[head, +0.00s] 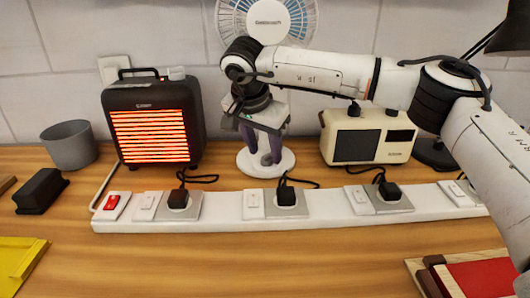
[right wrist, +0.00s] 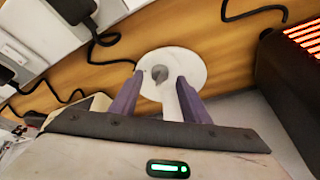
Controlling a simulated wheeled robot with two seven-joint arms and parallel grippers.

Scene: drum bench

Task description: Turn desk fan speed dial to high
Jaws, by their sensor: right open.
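The desk fan has a round white base (head: 287,161) on the table and a round head (head: 268,20) with blue markings at the top; my right arm hides its middle. My right gripper (head: 262,158) points down at the base with its two purple fingers apart. In the right wrist view, a small grey speed dial (right wrist: 160,73) sits on the white base (right wrist: 185,62). The right gripper's fingertips (right wrist: 155,80) lie either side of the dial, with the white fan stem (right wrist: 171,105) also between the fingers. Contact cannot be told. My left gripper is not in view.
A glowing heater (head: 150,130) stands left of the fan, a cream radio (head: 368,137) right of it. A white power strip (head: 325,220) with black plugs runs in front. A grey cup (head: 70,145) and black block (head: 40,190) are at left. The front middle table is clear.

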